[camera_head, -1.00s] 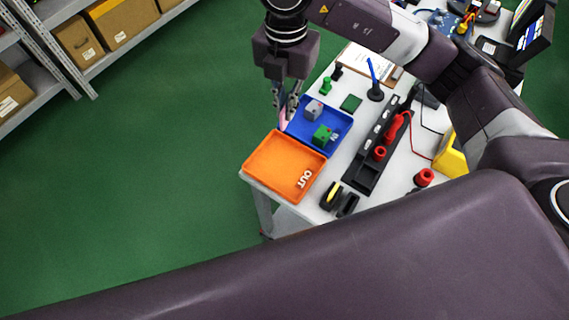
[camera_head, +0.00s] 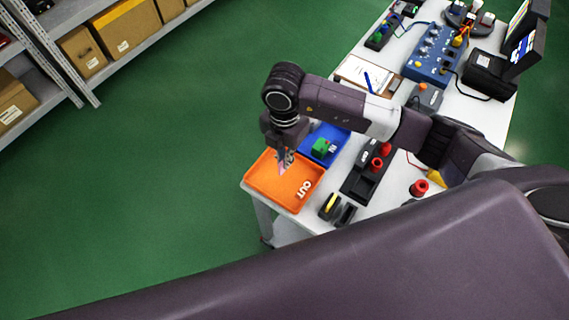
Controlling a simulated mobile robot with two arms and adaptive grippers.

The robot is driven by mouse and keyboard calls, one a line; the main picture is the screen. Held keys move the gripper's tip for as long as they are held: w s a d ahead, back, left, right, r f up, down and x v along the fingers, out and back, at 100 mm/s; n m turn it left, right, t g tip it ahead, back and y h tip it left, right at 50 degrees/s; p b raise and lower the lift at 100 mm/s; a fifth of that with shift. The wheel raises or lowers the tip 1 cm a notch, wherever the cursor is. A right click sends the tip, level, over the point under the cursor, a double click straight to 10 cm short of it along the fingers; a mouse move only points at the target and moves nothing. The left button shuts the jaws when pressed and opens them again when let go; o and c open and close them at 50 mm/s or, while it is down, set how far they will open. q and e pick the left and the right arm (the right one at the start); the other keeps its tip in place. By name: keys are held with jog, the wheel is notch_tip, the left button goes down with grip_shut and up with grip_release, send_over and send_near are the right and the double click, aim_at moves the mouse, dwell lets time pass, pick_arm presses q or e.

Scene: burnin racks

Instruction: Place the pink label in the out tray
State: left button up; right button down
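The orange out tray (camera_head: 262,187), marked OUT, sits at the near left corner of the white table. My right gripper (camera_head: 283,160) points down over the back part of this tray. It is shut on the pink label (camera_head: 283,168), a small pink piece that shows at its fingertips. Whether the label touches the tray floor I cannot tell. My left gripper is not in view.
A blue tray (camera_head: 341,137) with a green block (camera_head: 320,148) adjoins the out tray behind. A black rack (camera_head: 357,183) with red parts stands to the right. A yellow and black tool (camera_head: 328,206) lies in front. The front of the out tray is clear.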

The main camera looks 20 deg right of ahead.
notch_tip(320, 180, down, 4)
jog(key=shift+f+p, duration=0.2)
jog(key=shift+p, duration=0.25)
jog(key=shift+f, duration=0.1)
jog(key=c, duration=2.6)
grip_release()
jog(key=shift+f, duration=0.1)
jog(key=o, duration=0.4)
jog(key=shift+o, duration=0.2)
